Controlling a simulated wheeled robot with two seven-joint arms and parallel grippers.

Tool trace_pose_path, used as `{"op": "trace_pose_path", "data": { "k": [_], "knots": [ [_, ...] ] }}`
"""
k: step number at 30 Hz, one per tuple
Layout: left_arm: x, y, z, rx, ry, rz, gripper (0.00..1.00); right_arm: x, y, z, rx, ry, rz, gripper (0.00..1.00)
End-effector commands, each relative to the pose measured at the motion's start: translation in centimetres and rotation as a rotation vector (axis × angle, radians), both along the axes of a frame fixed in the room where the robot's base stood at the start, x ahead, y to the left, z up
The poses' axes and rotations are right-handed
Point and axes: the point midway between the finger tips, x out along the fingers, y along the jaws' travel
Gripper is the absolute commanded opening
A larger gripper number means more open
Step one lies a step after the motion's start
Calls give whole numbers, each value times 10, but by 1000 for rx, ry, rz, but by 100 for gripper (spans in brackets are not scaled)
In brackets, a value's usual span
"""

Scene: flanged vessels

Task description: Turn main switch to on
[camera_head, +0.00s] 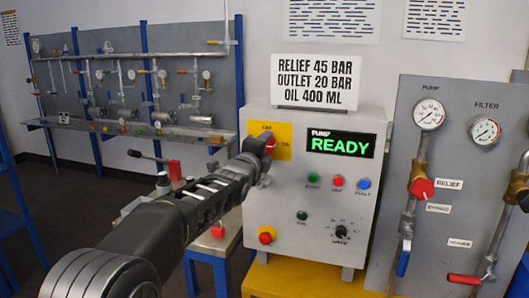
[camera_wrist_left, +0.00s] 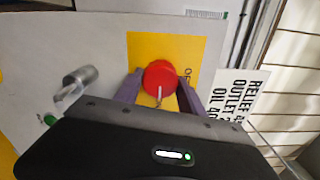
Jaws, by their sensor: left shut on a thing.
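The main switch is a red round knob (camera_wrist_left: 160,77) on a yellow plate (camera_wrist_left: 142,45) on the front of the grey control box (camera_head: 262,210). In the head view the knob (camera_head: 269,142) is partly hidden by my left gripper (camera_head: 262,153). In the left wrist view my left gripper (camera_wrist_left: 159,92) has one finger on each side of the knob and is shut on it. A pale pointer line on the knob points toward the gripper body. The display (camera_head: 340,144) is lit green and reads PUMP READY. My right gripper is not in view.
A sign (camera_head: 316,82) stands on the box. Below the display are several coloured buttons, a black dial (camera_head: 341,232) and a red knob on yellow (camera_head: 267,235). A gauge panel (camera_head: 455,150) stands to the right. A pipe rack (camera_head: 135,85) is at back left.

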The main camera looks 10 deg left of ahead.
Motion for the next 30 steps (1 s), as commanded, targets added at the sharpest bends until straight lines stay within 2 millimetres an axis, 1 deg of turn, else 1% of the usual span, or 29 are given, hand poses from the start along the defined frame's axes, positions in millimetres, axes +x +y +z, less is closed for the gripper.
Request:
{"op": "trace_pose_path", "data": {
  "k": [13,14,21,22,30],
  "knots": [
    [0,0,-1,19,2,0,6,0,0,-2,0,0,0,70],
    [0,0,-1,19,2,0,47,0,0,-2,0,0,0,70],
    [0,0,-1,16,1,-1,67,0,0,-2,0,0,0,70],
    [0,0,-1,16,1,-1,68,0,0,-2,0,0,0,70],
    [-1,0,0,15,0,0,68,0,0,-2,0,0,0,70]
  ]
}}
